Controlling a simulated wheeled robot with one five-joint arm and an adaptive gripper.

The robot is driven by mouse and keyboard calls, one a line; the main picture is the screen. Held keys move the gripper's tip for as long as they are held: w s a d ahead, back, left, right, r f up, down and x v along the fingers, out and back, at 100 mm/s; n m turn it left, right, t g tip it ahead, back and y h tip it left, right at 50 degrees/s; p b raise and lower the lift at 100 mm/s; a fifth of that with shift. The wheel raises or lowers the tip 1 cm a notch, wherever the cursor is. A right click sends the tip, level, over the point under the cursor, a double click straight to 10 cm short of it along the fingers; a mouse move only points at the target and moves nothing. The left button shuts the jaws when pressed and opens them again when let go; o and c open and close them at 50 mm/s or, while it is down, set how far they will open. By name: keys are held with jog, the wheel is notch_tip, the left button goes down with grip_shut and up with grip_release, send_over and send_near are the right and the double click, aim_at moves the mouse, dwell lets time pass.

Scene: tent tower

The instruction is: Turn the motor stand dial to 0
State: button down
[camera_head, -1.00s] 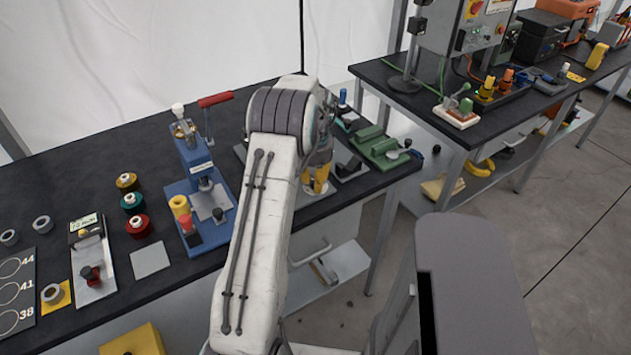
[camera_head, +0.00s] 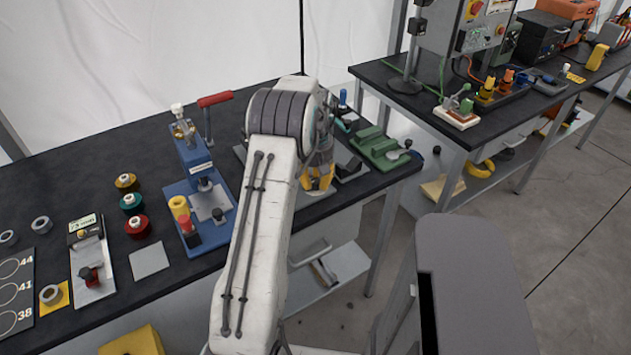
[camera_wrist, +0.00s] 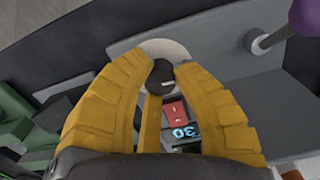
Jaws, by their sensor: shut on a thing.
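My gripper (camera_wrist: 162,75) is shut on a small black dial knob (camera_wrist: 160,76), with a yellow finger on either side of it. The knob sits in front of a pale round disc (camera_wrist: 164,50) on the grey motor stand (camera_wrist: 225,88). Below the knob are a red rocker switch (camera_wrist: 174,111) and a small dark display (camera_wrist: 183,132) with blue digits that look like 30. The dial's marks are hidden or too small to read. In the head view my gripper (camera_head: 318,180) points down at the bench, and my arm hides most of the stand.
A green fixture (camera_head: 385,150) stands right of the gripper near the bench corner. A blue press (camera_head: 198,190) with a red handle stands to the left. A purple-knobbed lever (camera_wrist: 300,22) rises at the wrist view's upper right. The bench's front edge is close.

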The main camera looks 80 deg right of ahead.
aim_at(316, 181)
jog(key=shift+a+f+n, duration=0.15)
jog(key=shift+n, duration=0.35)
jog(key=c, duration=0.9)
grip_release()
jog(key=shift+c, duration=0.2)
jog(key=shift+r, duration=0.2)
notch_tip(316, 181, up, 12)
jog(key=shift+s+f, duration=0.1)
dwell(0.5)
